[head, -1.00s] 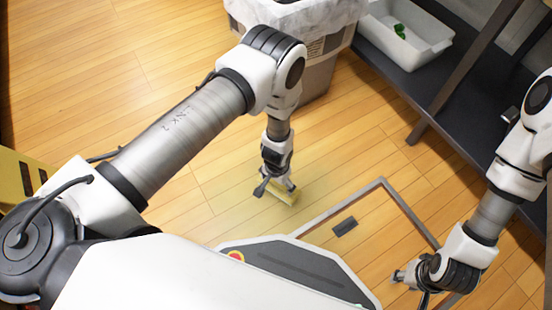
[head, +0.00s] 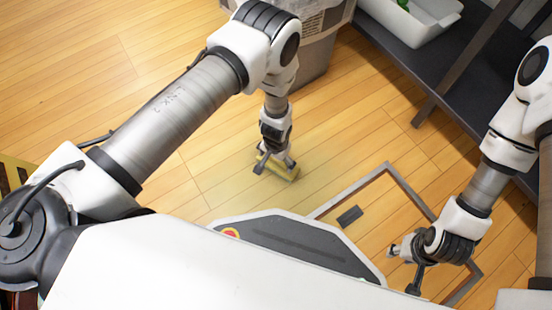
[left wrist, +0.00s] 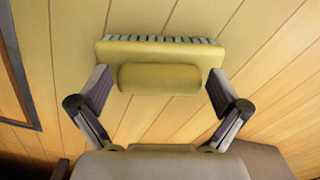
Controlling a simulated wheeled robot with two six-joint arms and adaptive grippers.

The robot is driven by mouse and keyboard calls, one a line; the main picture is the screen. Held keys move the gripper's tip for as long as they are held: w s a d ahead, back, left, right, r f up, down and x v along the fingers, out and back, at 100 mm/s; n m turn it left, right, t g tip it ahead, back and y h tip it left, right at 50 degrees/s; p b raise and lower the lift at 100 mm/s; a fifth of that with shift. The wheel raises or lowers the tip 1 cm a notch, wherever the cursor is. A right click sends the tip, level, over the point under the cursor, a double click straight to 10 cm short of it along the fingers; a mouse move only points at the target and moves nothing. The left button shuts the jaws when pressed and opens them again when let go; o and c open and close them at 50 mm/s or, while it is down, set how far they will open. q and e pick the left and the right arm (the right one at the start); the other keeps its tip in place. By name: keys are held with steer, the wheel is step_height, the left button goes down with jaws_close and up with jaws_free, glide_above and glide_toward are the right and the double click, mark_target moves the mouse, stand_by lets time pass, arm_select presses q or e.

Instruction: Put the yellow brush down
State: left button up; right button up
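The yellow brush (head: 285,172) is low at the floor under my left gripper (head: 276,160); I cannot tell whether it touches the boards. In the left wrist view the brush (left wrist: 160,78) lies across between the fingers, with its raised grip block facing me and dark bristles along its far edge.
A grey bin (head: 318,66) stands beyond the left arm. A dark shelf (head: 420,64) with a white tray (head: 410,22) runs along the upper right. A grey floor frame (head: 405,187) and a small dark block (head: 349,215) lie right of the brush.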

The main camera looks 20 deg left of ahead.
mark_target(276, 161)
arm_select(q)
steer(key=shift+r, duration=0.1)
step_height(276, 161, up, 12)
steer(key=p, duration=1.2)
steer(key=shift+s+r, duration=0.1)
steer(key=shift+s, duration=0.05)
steer(key=s+a+r+n, duration=0.1)
steer(key=s+a+r, duration=0.4)
steer(key=s, duration=0.4)
steer(key=s+a+r+n, duration=0.2)
steer(key=s+a+r, duration=0.4)
steer(key=s, duration=0.4)
steer(key=shift+s+a+r, duration=0.15)
steer(key=shift+s+r, duration=0.1)
steer(key=shift+s, duration=0.05)
